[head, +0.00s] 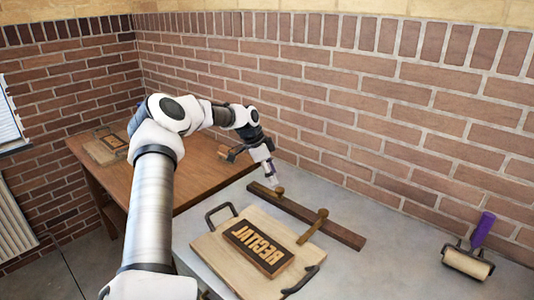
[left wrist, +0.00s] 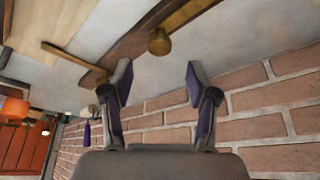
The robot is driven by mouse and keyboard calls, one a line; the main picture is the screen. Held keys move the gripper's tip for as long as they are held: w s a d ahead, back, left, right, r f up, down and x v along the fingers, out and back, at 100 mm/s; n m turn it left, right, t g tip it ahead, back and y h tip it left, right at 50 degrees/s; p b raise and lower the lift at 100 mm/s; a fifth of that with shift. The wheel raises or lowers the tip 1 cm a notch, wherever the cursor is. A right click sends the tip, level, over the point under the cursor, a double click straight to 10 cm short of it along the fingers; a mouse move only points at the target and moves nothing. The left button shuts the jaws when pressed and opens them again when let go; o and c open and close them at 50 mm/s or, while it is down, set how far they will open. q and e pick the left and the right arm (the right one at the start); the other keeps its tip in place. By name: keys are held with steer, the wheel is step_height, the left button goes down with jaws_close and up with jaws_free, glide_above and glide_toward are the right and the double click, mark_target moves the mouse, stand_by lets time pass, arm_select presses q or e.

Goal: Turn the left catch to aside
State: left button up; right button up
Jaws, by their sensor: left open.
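A dark wooden rail (head: 335,231) lies on the grey counter behind a pale board with black handles (head: 212,246). The left catch (head: 280,190) is on the rail's far-left part; its round knob also shows in the left wrist view (left wrist: 160,42). Its bar seems to run along the rail there, partly cut by the frame edge. The right catch (head: 313,225) lies across the rail, its arm reaching toward the board. My left gripper (head: 270,182) is above the rail beside the left catch. In the left wrist view its fingers (left wrist: 158,82) are apart and empty, not around the knob.
A dark block with raised mirrored letters (head: 258,247) rests on the board. A roller with a purple handle (head: 468,262) lies at the right. A brown wooden table (head: 175,180) with another board (head: 100,152) stands left. A brick wall (head: 400,120) rises close behind the rail.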

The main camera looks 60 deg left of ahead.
arm_select(q)
steer(key=v, duration=0.6)
steer(key=shift+r, duration=0.1)
